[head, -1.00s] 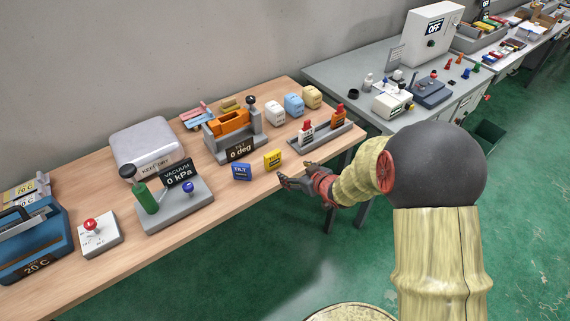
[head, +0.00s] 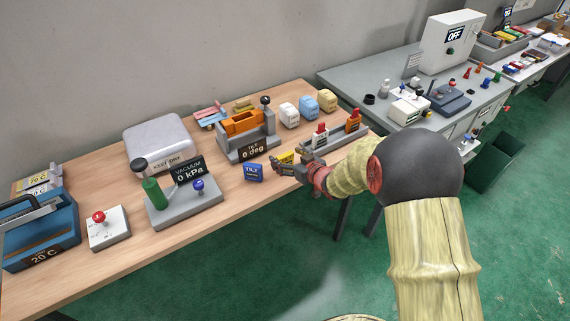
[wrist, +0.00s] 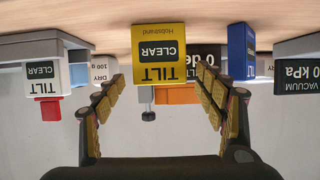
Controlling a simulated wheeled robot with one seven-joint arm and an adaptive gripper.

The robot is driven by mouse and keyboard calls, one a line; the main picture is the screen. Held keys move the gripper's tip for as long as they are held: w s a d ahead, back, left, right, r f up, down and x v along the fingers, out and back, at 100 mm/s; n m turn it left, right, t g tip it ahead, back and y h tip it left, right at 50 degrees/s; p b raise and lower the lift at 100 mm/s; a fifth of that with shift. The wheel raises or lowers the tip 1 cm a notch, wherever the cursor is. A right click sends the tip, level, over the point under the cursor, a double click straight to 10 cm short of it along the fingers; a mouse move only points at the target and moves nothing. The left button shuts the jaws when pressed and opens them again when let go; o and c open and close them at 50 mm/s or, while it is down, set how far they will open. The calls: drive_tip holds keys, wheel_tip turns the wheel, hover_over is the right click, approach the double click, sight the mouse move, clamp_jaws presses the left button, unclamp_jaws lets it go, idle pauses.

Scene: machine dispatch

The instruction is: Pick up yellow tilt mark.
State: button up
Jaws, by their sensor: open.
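The yellow tilt mark (head: 285,159) is a small upright block on the wooden table, right of the blue tilt mark (head: 253,172). In the head view my gripper (head: 291,167) partly covers it. In the wrist view, which is upside down, the yellow tilt mark (wrist: 158,54) shows its "TILT" and "CLEAR" label between my gripper's fingers (wrist: 163,92). The fingers are spread open to either side, with no visible grip on it. The blue tilt mark (wrist: 241,52) stands to the right in that view.
The grey tilt device (head: 253,151) with an orange block and "0 deg" display stands behind. The vacuum unit (head: 205,204) is to the left. Bare table (head: 235,199) lies in front.

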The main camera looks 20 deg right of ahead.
drive_tip(key=c, duration=0.3)
drive_tip(key=c, duration=0.8)
drive_tip(key=shift+c, duration=0.5)
drive_tip(key=shift+r, duration=0.1)
